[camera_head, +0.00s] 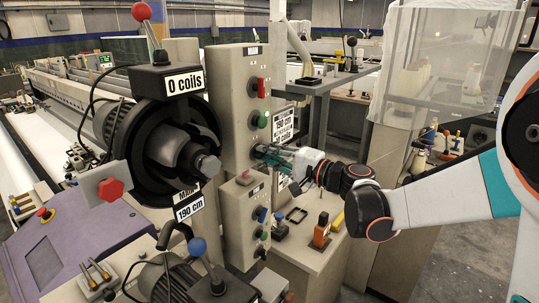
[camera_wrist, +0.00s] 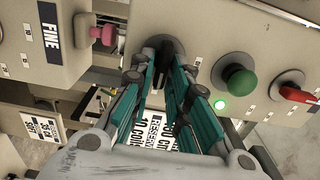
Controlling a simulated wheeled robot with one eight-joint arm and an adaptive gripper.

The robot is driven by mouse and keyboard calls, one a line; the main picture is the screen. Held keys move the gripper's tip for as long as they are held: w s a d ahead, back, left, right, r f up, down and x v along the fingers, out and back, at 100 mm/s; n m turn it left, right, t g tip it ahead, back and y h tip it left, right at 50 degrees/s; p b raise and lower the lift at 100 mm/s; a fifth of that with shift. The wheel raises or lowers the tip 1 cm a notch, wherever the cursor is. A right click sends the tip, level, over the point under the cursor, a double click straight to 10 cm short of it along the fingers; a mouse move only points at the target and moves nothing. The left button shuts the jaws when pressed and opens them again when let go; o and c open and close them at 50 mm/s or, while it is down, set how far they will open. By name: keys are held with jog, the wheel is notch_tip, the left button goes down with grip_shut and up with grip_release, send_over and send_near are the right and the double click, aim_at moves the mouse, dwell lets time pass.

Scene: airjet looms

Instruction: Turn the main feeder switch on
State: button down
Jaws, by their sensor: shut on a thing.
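A tall beige control box (camera_head: 235,105) carries a red-handled switch (camera_head: 258,87) at the top, a green button (camera_head: 258,120) below it and a black rotary switch lower down. My gripper (camera_head: 264,154) is at that lowest control and hides most of it in the head view. In the wrist view, my teal fingers (camera_wrist: 173,80) are closed around the black rotary switch (camera_wrist: 160,45). The green button (camera_wrist: 240,82) and red switch (camera_wrist: 295,93) are to its right, with a lit green lamp (camera_wrist: 219,104) beside the green button. I cannot read which control is the main feeder switch.
A smaller box with a "FINE" label (camera_wrist: 52,27) and a red-pink button (camera_wrist: 102,33) sits close to my fingers. A loom drum marked "0 coils" (camera_head: 184,83) stands left of the control box. A beige bench with small items (camera_head: 318,268) is below my arm.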

jog(key=c, duration=1.7)
grip_release()
jog(key=shift+d, duration=0.1)
jog(key=v, duration=1.2)
